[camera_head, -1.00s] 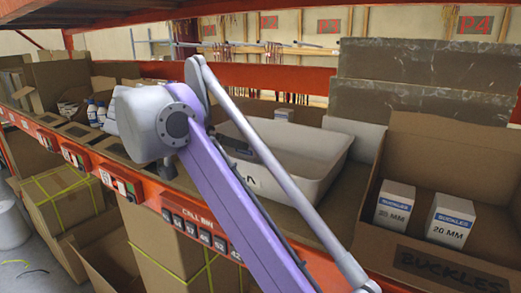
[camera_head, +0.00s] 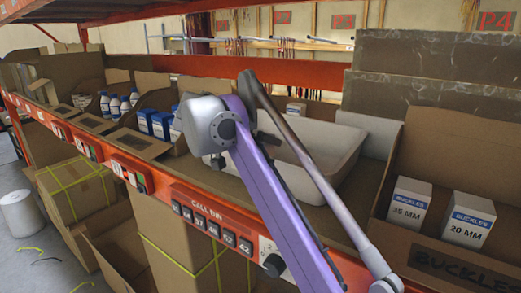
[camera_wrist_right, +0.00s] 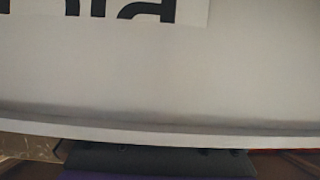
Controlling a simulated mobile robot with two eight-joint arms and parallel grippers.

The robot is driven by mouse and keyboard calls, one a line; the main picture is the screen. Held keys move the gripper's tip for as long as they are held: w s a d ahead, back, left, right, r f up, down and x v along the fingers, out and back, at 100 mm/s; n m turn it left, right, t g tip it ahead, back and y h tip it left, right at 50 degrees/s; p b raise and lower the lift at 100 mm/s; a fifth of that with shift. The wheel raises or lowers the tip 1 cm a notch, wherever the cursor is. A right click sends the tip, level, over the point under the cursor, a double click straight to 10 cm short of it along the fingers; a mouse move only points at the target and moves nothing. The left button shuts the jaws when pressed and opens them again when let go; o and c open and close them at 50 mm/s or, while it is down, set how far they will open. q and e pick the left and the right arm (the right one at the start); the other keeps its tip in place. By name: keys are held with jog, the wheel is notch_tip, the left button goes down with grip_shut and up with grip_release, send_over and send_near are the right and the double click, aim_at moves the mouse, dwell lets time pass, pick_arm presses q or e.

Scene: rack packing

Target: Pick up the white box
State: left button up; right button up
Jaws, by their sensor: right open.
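Two small white boxes with blue labels stand upright in a cardboard bin at the right of the head view. One reads 35 MM (camera_head: 408,203) and the other 20 MM (camera_head: 468,219). A larger white open tub (camera_head: 340,142) sits on the shelf left of them, partly hidden behind my purple arm. In the right wrist view a pale wall (camera_wrist_right: 160,80) with upside-down black lettering on a white label fills most of the picture, very close. I cannot tell for certain which container it belongs to. Neither gripper's fingertips show, and I see nothing held.
The cardboard bin marked BUCKLES (camera_head: 455,268) has a high front edge. An orange shelf beam (camera_head: 150,185) runs along the front with call buttons. Blue and white cartons (camera_head: 160,122) and bottles (camera_head: 115,105) stand to the left. Large taped cartons (camera_head: 75,200) stand below.

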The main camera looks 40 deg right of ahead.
jog(key=shift+d+f, duration=0.25)
jog(key=shift+d, duration=0.15)
jog(key=shift+a, duration=0.1)
jog(key=shift+c, duration=0.3)
jog(key=c, duration=1.4)
jog(key=shift+c, duration=0.2)
jog(key=shift+r, duration=0.15)
